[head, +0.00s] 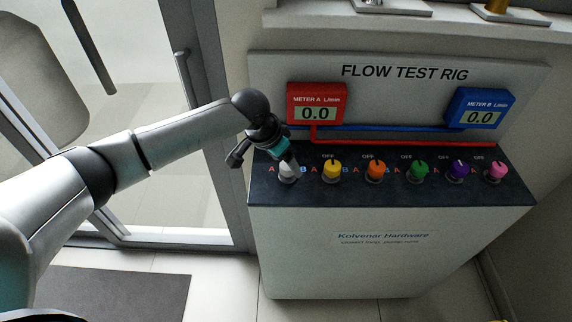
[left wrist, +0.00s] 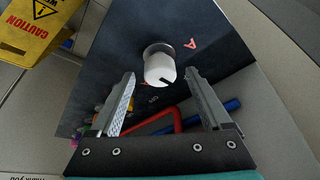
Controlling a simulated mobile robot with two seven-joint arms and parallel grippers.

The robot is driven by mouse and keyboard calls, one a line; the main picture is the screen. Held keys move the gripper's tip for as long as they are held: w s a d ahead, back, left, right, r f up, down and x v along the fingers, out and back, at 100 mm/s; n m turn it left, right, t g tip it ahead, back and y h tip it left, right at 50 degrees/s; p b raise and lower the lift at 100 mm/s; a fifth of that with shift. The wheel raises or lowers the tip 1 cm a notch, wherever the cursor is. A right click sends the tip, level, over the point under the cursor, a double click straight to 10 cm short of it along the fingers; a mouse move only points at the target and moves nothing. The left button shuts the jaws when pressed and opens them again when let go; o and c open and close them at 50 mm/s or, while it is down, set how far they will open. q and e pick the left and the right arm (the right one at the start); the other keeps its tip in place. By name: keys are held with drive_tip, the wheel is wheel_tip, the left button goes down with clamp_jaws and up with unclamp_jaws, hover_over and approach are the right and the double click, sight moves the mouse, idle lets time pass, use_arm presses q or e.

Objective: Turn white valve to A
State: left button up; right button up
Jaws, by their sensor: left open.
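The white valve (head: 287,173) is the leftmost knob on the rig's dark top, partly hidden by my left gripper (head: 291,162) in the head view. In the left wrist view the white valve (left wrist: 160,68) sits centred between the two fingertips of my left gripper (left wrist: 160,82), with a gap on each side. The gripper is open and empty. A dark line shows on the knob's end; I cannot tell which label it points at. A red letter A (left wrist: 190,43) is printed beside it. Meter A (head: 316,104) and meter B (head: 480,108) both read 0.0. My right gripper is out of view.
The yellow valve (head: 332,170) is nearest on the right, followed by orange (head: 375,170), green (head: 418,170), purple (head: 457,168) and pink (head: 496,169) ones. A glass door (head: 190,80) stands left of the rig. A yellow caution sign (left wrist: 35,30) shows in the left wrist view.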

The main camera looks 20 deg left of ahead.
use_arm(q)
drive_tip(key=shift+w+d+f, duration=0.1)
drive_tip(key=shift+w+f, duration=0.1)
drive_tip(key=shift+f, duration=0.35)
drive_tip(key=shift+c, duration=0.4)
clamp_jaws()
